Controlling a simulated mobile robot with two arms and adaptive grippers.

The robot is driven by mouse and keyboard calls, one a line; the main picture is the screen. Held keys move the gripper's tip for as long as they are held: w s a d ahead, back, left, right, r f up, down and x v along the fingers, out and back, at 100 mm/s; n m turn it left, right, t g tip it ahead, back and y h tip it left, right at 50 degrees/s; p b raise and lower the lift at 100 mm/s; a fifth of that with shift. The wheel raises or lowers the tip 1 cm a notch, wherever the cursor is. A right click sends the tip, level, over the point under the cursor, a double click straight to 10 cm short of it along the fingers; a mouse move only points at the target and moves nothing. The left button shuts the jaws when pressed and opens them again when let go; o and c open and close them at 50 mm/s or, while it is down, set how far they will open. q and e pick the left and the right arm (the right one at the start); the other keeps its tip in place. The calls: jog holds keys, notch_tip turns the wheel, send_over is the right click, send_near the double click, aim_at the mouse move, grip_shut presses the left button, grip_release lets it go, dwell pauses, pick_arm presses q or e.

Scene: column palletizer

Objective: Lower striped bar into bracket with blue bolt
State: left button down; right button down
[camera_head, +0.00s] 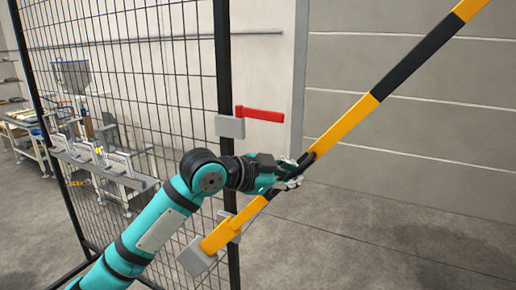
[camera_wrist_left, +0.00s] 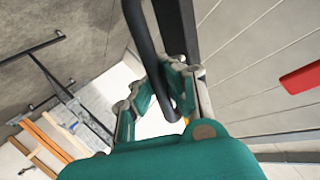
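The striped bar (camera_head: 345,123), yellow and black, slants from low at the left up to the top right edge. Its lower end sits by a grey block (camera_head: 195,257) near the black fence post. My left gripper (camera_head: 291,177) is at the bar's lower half, its fingers around a dark handle on it. In the left wrist view the dark handle (camera_wrist_left: 147,40) runs between the fingers (camera_wrist_left: 178,98), which look closed on it. I see no bracket with a blue bolt in either view. My right gripper is not in view.
A black mesh fence (camera_head: 120,60) stands at the left, its post (camera_head: 223,60) close to my arm. A red lever (camera_head: 260,114) on a grey box (camera_head: 230,127) juts from the post. The floor (camera_head: 400,235) at the right is clear before a grey wall.

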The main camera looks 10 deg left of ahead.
pick_arm(q)
jog(key=s+d+f+m+y+b, duration=0.1)
jog(key=d+f, duration=0.3)
jog(key=f, duration=0.6)
jog(key=s+d+f+m+y+b, duration=0.2)
jog(key=d+f, duration=0.3)
jog(key=f, duration=0.5)
jog(key=s+d+f+m+y+b, duration=0.1)
jog(key=s+d+f+m+y, duration=0.1)
jog(key=f, duration=0.8)
jog(key=shift+d+f+m+t+y, duration=0.2)
jog(key=shift+d+m+t+y, duration=0.25)
jog(key=shift+d+y, duration=0.6)
jog(key=c, duration=2)
grip_release()
jog(key=shift+s+f, duration=0.15)
jog(key=shift+f, duration=0.05)
jog(key=shift+c, duration=0.2)
jog(key=o, duration=0.7)
jog(key=shift+r, duration=0.2)
jog(key=v, duration=1.2)
jog(key=shift+a, duration=0.1)
